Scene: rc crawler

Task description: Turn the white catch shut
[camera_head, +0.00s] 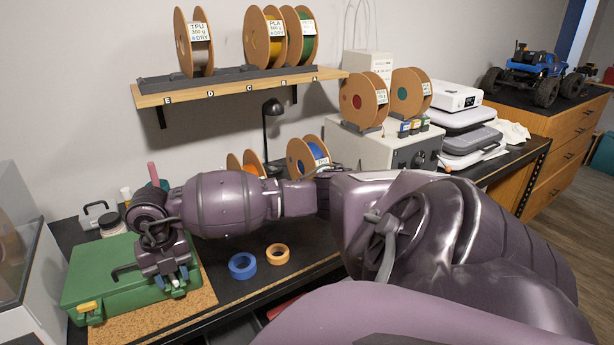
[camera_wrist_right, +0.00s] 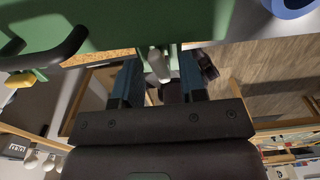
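A green case (camera_head: 115,272) with a black handle (camera_head: 126,270) lies closed on a cork mat at the left. It also fills the top of the right wrist view (camera_wrist_right: 135,20). A yellow catch (camera_head: 88,307) is on its front left, and it shows in the wrist view (camera_wrist_right: 20,79) too. The white catch (camera_wrist_right: 157,64) is at the case's front edge, between the fingers of my right gripper (camera_wrist_right: 160,85). The fingers are apart, with a gap on each side of the catch. In the head view my right gripper (camera_head: 173,280) hides most of it. My left gripper is not in view.
A blue tape roll (camera_head: 242,265) and an orange tape roll (camera_head: 277,253) lie right of the case. A clear-sided box (camera_head: 20,250) stands close on the left. A spool shelf (camera_head: 240,88) hangs above the bench. My right arm covers the middle of the bench.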

